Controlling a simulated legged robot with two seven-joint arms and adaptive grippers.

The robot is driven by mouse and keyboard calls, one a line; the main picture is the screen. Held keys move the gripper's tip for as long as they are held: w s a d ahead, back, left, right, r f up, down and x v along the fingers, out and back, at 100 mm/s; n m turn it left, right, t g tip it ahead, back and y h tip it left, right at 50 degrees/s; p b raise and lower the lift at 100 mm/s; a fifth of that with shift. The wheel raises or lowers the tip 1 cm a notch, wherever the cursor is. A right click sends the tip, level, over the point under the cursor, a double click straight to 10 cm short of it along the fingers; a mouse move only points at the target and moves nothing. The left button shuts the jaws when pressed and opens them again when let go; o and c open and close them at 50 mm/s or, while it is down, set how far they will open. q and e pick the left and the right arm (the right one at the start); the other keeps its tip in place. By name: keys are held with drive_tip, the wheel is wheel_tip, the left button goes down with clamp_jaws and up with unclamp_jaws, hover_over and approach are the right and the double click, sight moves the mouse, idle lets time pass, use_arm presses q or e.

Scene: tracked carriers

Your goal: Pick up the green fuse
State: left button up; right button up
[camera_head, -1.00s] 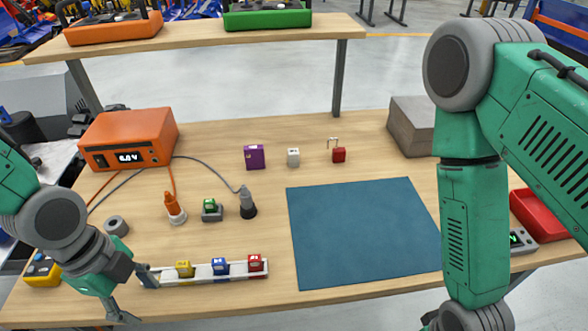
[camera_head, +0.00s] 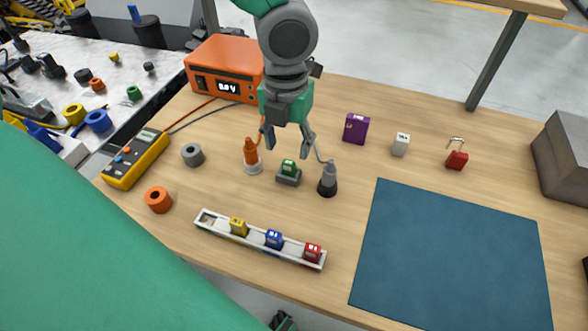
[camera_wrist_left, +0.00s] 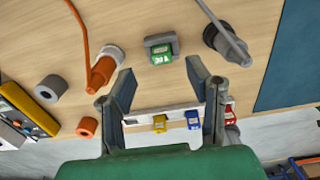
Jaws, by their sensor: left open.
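The green fuse (camera_head: 288,167) sits upright in a small grey holder (camera_head: 289,180) on the wooden table, between an orange-topped and a grey-topped connector. My left gripper (camera_head: 289,147) is open and empty, pointing down just above and behind the fuse in the head view. In the left wrist view the green fuse (camera_wrist_left: 165,60) lies ahead of the open fingers (camera_wrist_left: 160,80), roughly centred between them and apart from both. My right gripper is not recognisable in either view.
The orange connector (camera_head: 251,152) and grey connector (camera_head: 328,180) stand close on either side of the fuse. A white rail (camera_head: 210,218) with yellow, blue and red fuses lies in front. A power supply (camera_head: 222,70) stands behind. The blue mat (camera_head: 455,255) is clear.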

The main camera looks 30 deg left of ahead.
sight(288, 162)
use_arm(q)
drive_tip(key=shift+a+f, duration=0.2)
drive_tip(key=shift+f, duration=0.1)
wheel_tip(288, 162, down, 5)
drive_tip(key=shift+d+r+b, duration=0.1)
drive_tip(key=shift+r+b, duration=0.1)
drive_tip(key=shift+b, duration=0.75)
drive_tip(key=shift+d+f, duration=0.15)
drive_tip(key=shift+f, duration=0.1)
drive_tip(key=shift+d+r, duration=0.1)
drive_tip(key=shift+d, duration=0.1)
drive_tip(key=c, duration=0.7)
drive_tip(key=shift+a, duration=0.1)
drive_tip(key=c, duration=0.3)
drive_tip(key=shift+s+a, duration=0.1)
drive_tip(key=shift+a, duration=0.05)
